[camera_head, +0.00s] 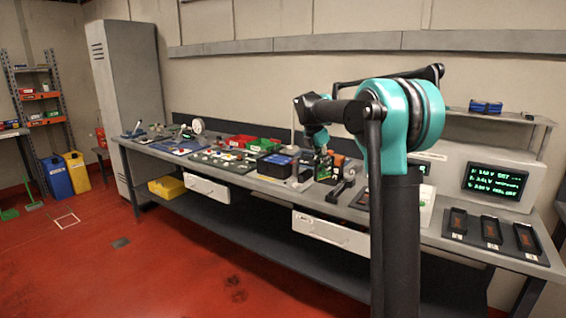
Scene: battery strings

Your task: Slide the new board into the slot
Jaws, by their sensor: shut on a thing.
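My gripper (321,150) is over the middle of the long workbench, at the end of my teal and black arm. It points down and is shut on a small green board (324,168), which looks upright. The board's lower edge is at or just above the bench top; I cannot tell whether it touches anything. A dark box with a blue top (277,164) stands just left of the board. An orange and dark thing (339,160) is close behind it on the right. I cannot make out the slot at this size.
The grey workbench (255,185) has red and green bins (255,144) and small parts left of my gripper. Right of my arm stand a monitor unit (496,182) and several dark trays (490,230). Two drawers (333,231) stick out in front. The red floor ahead is mostly clear.

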